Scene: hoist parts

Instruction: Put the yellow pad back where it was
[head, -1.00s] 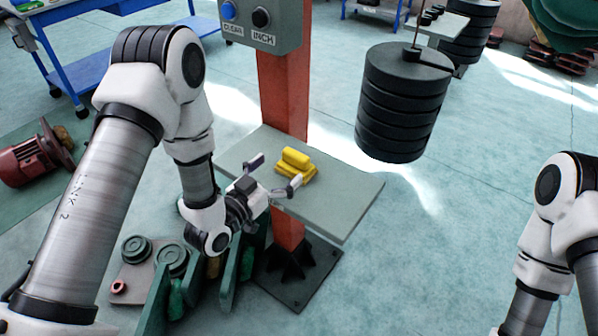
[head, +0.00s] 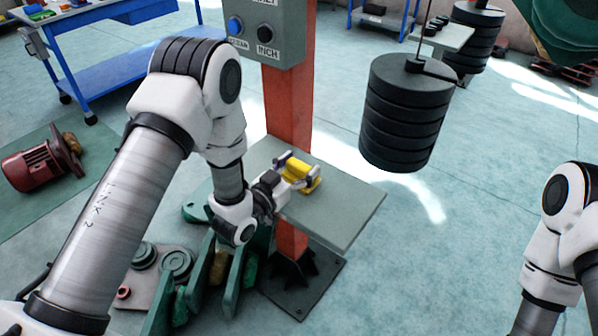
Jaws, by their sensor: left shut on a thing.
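The yellow pad (head: 300,171) is on the grey shelf plate (head: 345,215) fixed to the orange post, near the post's right side. My left gripper (head: 297,172) reaches in from the left with its fingers on either side of the pad and is shut on it. The fingers hide part of the pad, and I cannot tell whether the pad still touches the plate. My right arm shows at the right edge, but its gripper is out of the picture.
A stack of black round weights (head: 405,112) hangs to the right of the shelf. The orange post (head: 288,105) carries a grey button box (head: 266,32). Green brackets (head: 205,275) stand on the floor below my left arm. The shelf's front right part is bare.

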